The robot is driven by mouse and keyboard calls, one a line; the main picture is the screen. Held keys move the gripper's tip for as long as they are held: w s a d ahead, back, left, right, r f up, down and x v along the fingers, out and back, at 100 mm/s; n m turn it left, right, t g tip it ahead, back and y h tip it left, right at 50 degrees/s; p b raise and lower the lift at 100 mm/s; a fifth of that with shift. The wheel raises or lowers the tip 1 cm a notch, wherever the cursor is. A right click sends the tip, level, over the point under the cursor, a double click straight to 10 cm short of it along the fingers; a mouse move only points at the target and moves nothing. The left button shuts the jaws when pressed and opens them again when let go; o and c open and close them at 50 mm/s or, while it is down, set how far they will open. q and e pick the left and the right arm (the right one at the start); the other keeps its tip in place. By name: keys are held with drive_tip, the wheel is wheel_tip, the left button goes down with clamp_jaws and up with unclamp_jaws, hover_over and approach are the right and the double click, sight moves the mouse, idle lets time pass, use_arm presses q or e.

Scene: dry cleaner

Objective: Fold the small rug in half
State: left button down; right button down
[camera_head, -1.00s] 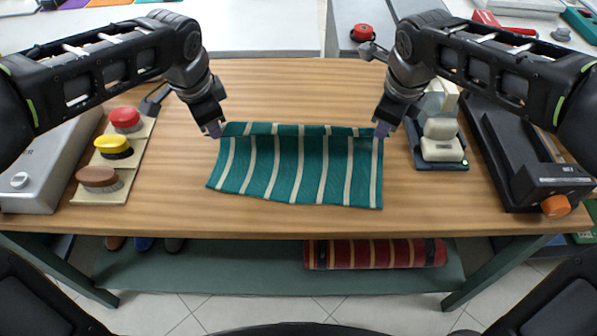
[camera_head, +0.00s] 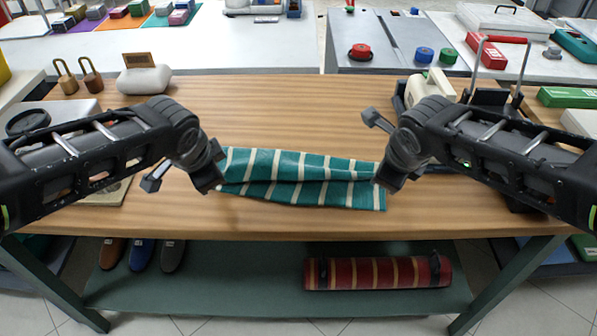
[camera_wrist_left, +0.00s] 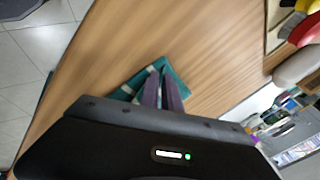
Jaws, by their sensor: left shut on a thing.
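The small rug (camera_head: 300,192), teal with cream stripes, lies on the wooden table. A crosswise fold runs along it between my grippers, and its far part is gathered toward the near part. My left gripper (camera_head: 216,189) is at the rug's left edge. In the left wrist view its fingers (camera_wrist_left: 163,92) are shut on the rug (camera_wrist_left: 131,88), which shows on both sides of them. My right gripper (camera_head: 379,187) is at the rug's right edge. Its fingertips are hidden by the wrist, so its grip is unclear.
The wooden table (camera_head: 290,110) is clear behind the rug. A white rounded device (camera_head: 143,80) stands at the back left. An iron-like cream object (camera_head: 430,88) stands behind my right arm. A rolled red striped rug (camera_head: 378,272) and shoes (camera_head: 143,255) lie on the lower shelf (camera_head: 250,290).

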use_arm(q)
drive_tip(key=c, duration=1.3)
unclamp_jaws()
use_arm(e)
drive_tip(key=c, duration=1.3)
unclamp_jaws()
drive_tip(key=shift+f, duration=0.1)
use_arm(q)
drive_tip(key=shift+r, duration=0.35)
use_arm(e)
drive_tip(key=shift+s+r, duration=0.1)
drive_tip(key=shift+r, duration=0.3)
use_arm(q)
drive_tip(key=v, duration=0.6)
drive_tip(key=s+v, duration=0.1)
drive_tip(key=v, duration=0.3)
drive_tip(key=shift+s+f, duration=0.1)
drive_tip(key=shift+f, duration=0.1)
use_arm(e)
drive_tip(key=v, duration=0.6)
drive_tip(key=s+v, duration=0.1)
drive_tip(key=v, duration=0.3)
drive_tip(key=shift+f, duration=0.2)
